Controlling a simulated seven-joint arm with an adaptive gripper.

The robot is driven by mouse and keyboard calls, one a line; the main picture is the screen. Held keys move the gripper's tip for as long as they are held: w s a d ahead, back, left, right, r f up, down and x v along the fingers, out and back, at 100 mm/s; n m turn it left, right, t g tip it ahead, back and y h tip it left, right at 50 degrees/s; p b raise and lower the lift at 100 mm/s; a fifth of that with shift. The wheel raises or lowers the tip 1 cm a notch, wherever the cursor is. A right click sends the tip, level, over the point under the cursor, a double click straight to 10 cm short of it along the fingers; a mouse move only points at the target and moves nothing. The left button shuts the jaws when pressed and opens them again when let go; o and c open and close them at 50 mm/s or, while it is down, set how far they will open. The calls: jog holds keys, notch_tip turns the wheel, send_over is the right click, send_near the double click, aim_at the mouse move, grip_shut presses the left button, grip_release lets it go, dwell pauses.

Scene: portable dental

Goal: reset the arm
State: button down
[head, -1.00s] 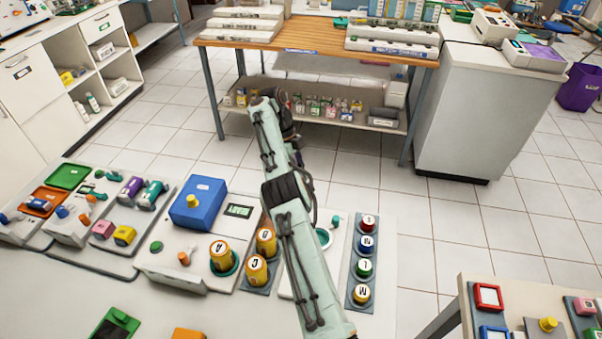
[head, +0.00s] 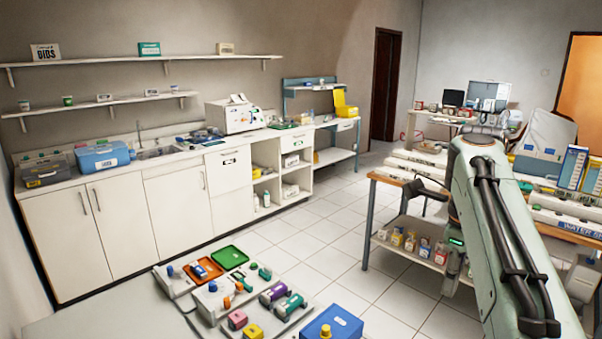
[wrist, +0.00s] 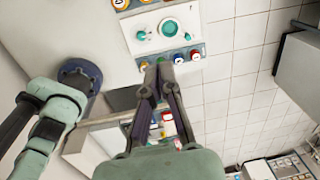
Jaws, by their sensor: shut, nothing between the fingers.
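My arm shows as a pale green link with dark cables at the right of the head view, in front of the wooden-topped bench (head: 392,181). In the wrist view my gripper (wrist: 159,68) is shut and empty, its two dark fingers together. It points toward a white panel (wrist: 150,20) with a teal dial (wrist: 168,27) and a row of coloured caps. The height of the fingertips above the panel is hard to tell. Another pale green link of mine fills the lower left of the wrist view.
A low table holds an orange tray (head: 205,268), a green tray (head: 229,257) and a blue box (head: 333,325). White cabinets (head: 120,235) line the left wall. Tiled floor (head: 330,215) lies clear between them and the bench. A grey cabinet (wrist: 301,60) stands at the right in the wrist view.

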jog(key=s+a+n, duration=0.5)
jog(key=s+n, duration=0.1)
jog(key=s, duration=0.3)
jog(key=s+a+f+n, duration=0.4)
jog(key=s+f+n, duration=0.3)
jog(key=n, duration=0.4)
jog(key=s+a+f+n+y, duration=0.1)
jog(key=s+a+f+n, duration=0.3)
jog(key=s+f+n, duration=0.4)
jog(key=f+n, duration=0.1)
jog(key=n, duration=0.1)
jog(key=shift+n+g, duration=0.4)
jog(key=shift+s+d, duration=0.1)
